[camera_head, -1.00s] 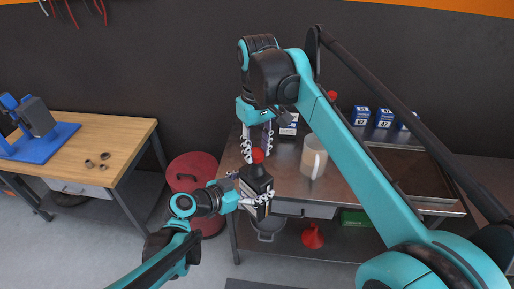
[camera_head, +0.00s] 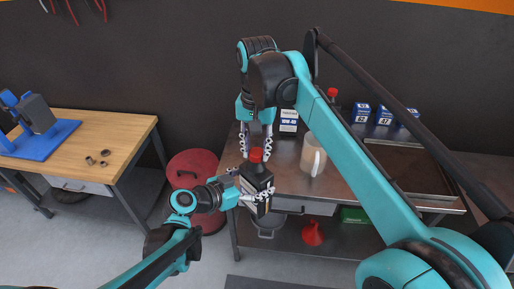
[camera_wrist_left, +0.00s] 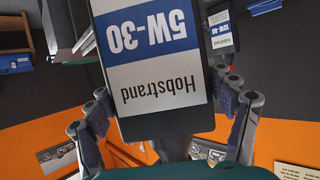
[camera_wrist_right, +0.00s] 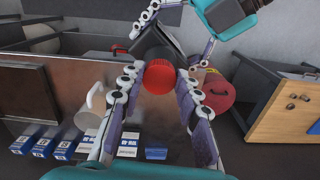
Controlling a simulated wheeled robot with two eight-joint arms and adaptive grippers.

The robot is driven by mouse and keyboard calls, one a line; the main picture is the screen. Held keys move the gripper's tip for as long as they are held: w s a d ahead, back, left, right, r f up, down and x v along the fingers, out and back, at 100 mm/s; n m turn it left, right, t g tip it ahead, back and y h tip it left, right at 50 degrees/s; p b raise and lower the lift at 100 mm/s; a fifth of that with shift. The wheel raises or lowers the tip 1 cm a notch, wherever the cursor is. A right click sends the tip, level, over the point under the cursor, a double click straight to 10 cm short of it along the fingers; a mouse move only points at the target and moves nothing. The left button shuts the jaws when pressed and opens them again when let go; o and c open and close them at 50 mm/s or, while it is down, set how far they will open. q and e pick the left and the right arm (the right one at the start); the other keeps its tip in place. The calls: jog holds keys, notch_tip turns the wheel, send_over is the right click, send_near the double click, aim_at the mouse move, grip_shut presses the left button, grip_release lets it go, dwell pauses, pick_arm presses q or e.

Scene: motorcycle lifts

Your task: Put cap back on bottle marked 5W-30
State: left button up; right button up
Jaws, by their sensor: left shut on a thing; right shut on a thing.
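The dark bottle marked 5W-30 (camera_head: 258,182) is held roughly upright in front of the steel bench. Its white and blue label (camera_wrist_left: 155,60) shows upside down in the left wrist view. My left gripper (camera_head: 256,199) is shut on the bottle's body. The red cap (camera_head: 256,155) is at the bottle's top and shows between the fingers in the right wrist view (camera_wrist_right: 160,77). My right gripper (camera_head: 257,150) points down from above and is shut on the cap. The cap hides the bottle's mouth, so I cannot tell whether it is seated.
Another bottle, marked 10W-40 (camera_head: 288,121), stands on the steel bench (camera_head: 290,178) behind. A beige jug (camera_head: 312,155) stands right of it. Blue and white boxes (camera_head: 361,114) line the back. A red funnel (camera_head: 313,233) is on the lower shelf, and a red drum (camera_head: 193,172) stands left.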

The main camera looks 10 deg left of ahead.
jog(key=m, duration=0.7)
jog(key=shift+a+m, duration=0.15)
jog(key=shift+m, duration=0.15)
jog(key=m, duration=0.4)
jog(key=shift+w+m, duration=0.15)
jog(key=shift+m, duration=0.25)
jog(key=m, duration=0.7)
jog(key=shift+w, duration=0.1)
jog(key=m, duration=0.7)
jog(key=shift+w+f, duration=0.1)
jog(key=o, duration=0.7)
jog(key=shift+o, duration=0.2)
